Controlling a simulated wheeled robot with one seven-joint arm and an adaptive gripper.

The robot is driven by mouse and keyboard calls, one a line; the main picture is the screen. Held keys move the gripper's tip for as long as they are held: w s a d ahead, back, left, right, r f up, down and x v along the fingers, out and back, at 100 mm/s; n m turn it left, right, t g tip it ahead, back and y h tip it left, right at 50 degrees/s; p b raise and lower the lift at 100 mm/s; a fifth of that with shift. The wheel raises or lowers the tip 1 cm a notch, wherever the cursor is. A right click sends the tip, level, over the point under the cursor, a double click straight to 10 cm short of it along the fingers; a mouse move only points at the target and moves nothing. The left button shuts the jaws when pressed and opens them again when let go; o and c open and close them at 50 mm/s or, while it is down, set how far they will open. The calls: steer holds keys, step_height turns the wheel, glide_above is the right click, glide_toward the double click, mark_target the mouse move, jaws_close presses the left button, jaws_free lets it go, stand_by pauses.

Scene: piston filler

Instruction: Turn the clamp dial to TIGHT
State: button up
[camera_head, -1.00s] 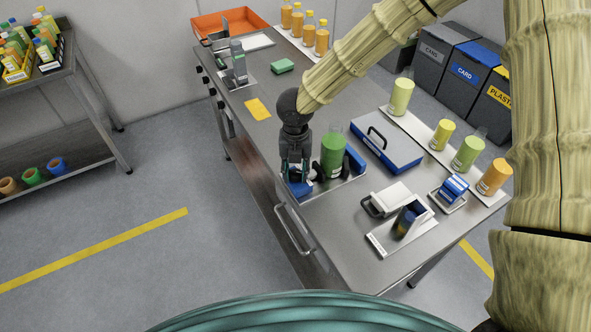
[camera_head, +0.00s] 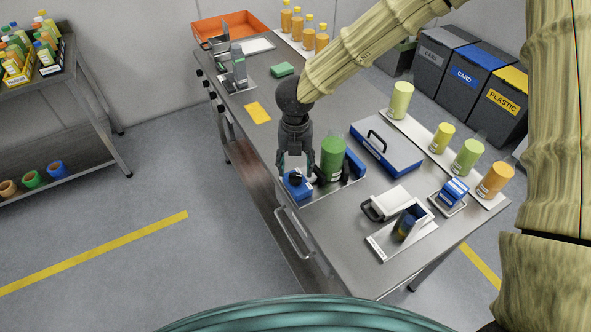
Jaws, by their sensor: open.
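A blue clamp unit (camera_head: 298,187) sits on a plate at the front left edge of the steel bench. A small dark knob shows on top of it, likely the clamp dial, but its marking is too small to read. A green bottle (camera_head: 332,158) stands upright beside it, with a dark blue block (camera_head: 354,166) on its right. My gripper (camera_head: 296,176) points down over the blue unit, left of the green bottle. Its fingers are spread on either side of the knob, and they partly hide it. I cannot tell whether they touch it.
A blue case (camera_head: 388,148) lies behind to the right. Several coloured cylinders line the right edge. A yellow card (camera_head: 258,112) and green sponge (camera_head: 282,69) lie on the left part.

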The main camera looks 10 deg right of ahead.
mark_target(295, 176)
step_height(295, 176, up, 8)
stand_by(0.6)
stand_by(0.5)
